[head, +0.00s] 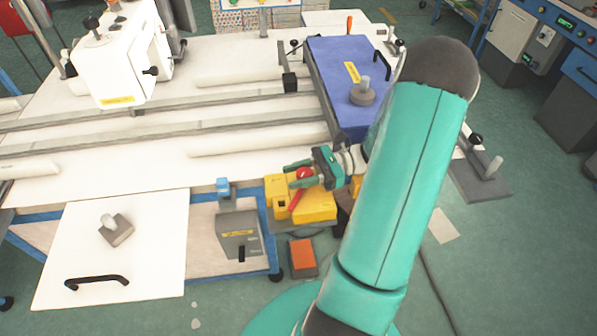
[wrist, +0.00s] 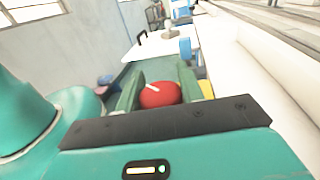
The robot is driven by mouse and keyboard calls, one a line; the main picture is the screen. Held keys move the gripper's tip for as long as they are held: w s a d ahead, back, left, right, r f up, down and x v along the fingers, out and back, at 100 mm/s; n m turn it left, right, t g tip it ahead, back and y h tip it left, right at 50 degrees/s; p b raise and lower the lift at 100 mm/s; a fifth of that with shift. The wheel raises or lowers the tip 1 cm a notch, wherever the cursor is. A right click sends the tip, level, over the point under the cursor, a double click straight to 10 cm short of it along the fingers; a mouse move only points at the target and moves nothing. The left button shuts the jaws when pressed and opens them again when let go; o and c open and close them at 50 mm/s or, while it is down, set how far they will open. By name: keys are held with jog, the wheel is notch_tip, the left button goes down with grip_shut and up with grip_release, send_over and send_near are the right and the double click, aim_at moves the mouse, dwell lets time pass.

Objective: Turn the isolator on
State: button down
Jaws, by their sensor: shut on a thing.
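The isolator is a yellow box (head: 318,207) at the table's front edge, with a red knob (head: 304,174) and a red lever-like part (head: 296,199) showing on it. My gripper (head: 300,172) is at the box from the right, with its teal fingers around the red knob. In the wrist view the red knob (wrist: 160,95) has a white mark and sits between the two green fingers of my gripper (wrist: 158,92), which are shut on it. The yellow box (wrist: 207,88) shows only as a sliver behind the right finger. The knob's lower part is hidden.
A grey box with a blue top (head: 238,235) stands just left of the yellow box. A white panel with a black handle (head: 115,250) is at the front left. A blue cover (head: 345,75) lies behind my gripper. An orange pad (head: 302,257) is on the floor below.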

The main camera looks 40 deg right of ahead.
aim_at(298, 176)
jog(key=shift+s+n+g+y, duration=0.1)
jog(key=shift+n+g+y, duration=0.4)
jog(key=shift+g, duration=0.4)
jog(key=c, duration=0.9)
grip_release()
jog(key=shift+r, duration=0.55)
notch_tip(298, 176, up, 3)
jog(key=shift+s+a+f, duration=0.1)
jog(key=shift+s+f, duration=0.05)
jog(key=shift+f, duration=0.05)
jog(key=s+a+r, duration=0.2)
jog(key=s+r, duration=0.1)
jog(key=s, duration=0.1)
jog(key=s+a+r, duration=0.2)
jog(key=s+r, duration=0.1)
jog(key=s, duration=0.1)
jog(key=s+a+r, duration=0.2)
jog(key=s+r, duration=0.1)
jog(key=s, duration=0.1)
jog(key=shift+a+r, duration=0.2)
jog(key=shift+a, duration=0.05)
